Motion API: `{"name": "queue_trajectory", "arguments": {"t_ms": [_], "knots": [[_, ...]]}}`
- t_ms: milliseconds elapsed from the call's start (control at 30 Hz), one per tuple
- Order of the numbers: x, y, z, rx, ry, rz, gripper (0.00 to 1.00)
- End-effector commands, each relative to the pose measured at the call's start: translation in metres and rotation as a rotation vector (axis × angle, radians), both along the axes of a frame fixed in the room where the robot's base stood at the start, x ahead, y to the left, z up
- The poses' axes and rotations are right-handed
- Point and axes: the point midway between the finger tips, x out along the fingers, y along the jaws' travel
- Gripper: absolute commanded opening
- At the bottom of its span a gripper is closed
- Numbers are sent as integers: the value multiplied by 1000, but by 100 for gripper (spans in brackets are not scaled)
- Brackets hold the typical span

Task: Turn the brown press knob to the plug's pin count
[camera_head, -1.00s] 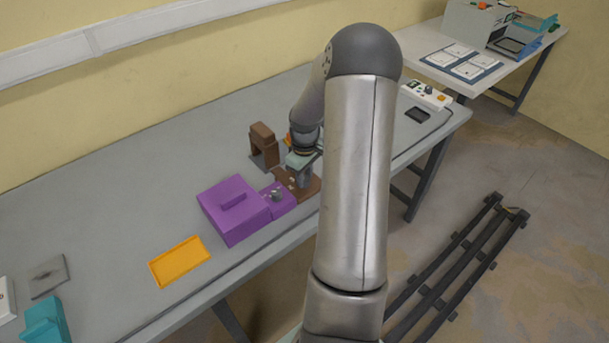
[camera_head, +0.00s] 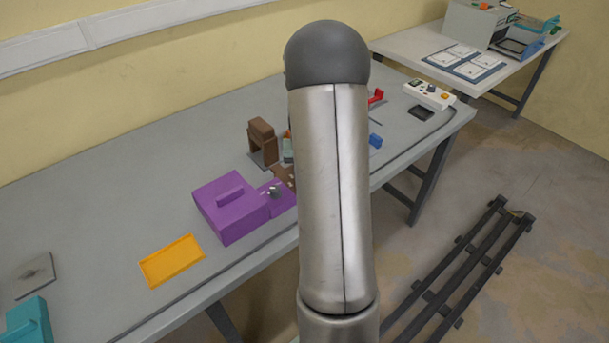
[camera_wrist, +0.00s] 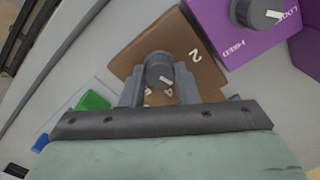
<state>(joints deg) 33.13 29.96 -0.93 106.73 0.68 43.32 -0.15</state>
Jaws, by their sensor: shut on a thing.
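The brown press (camera_head: 262,142) stands on the grey table. Its brown base (camera_head: 285,174) is partly hidden by my arm in the head view. In the wrist view the brown base (camera_wrist: 195,58) carries a round grey knob (camera_wrist: 158,68) with a white pointer mark slanting toward the lower right. A "2" shows at the upper right of the base, and a "4" and a partly covered figure show below the knob. My gripper (camera_wrist: 158,80) is shut on the knob, one finger each side. In the head view it is hidden behind my arm. I cannot identify the plug or its pins.
A purple box (camera_head: 229,208) with its own knob (camera_wrist: 256,12) adjoins the base. An orange tray (camera_head: 172,261) lies to the left. A green block (camera_wrist: 93,101) is close to my left finger. Red (camera_head: 376,97) and blue (camera_head: 375,140) pieces lie right of my arm.

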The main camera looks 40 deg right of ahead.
Motion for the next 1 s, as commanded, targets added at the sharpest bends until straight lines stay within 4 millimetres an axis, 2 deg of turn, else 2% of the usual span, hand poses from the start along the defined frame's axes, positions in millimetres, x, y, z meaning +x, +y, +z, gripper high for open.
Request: {"name": "queue_trajectory", "arguments": {"t_ms": [600,1000], "knots": [[1,1,0,-1,-1,-534,5],[1,1,1,1,0,-696,5]]}}
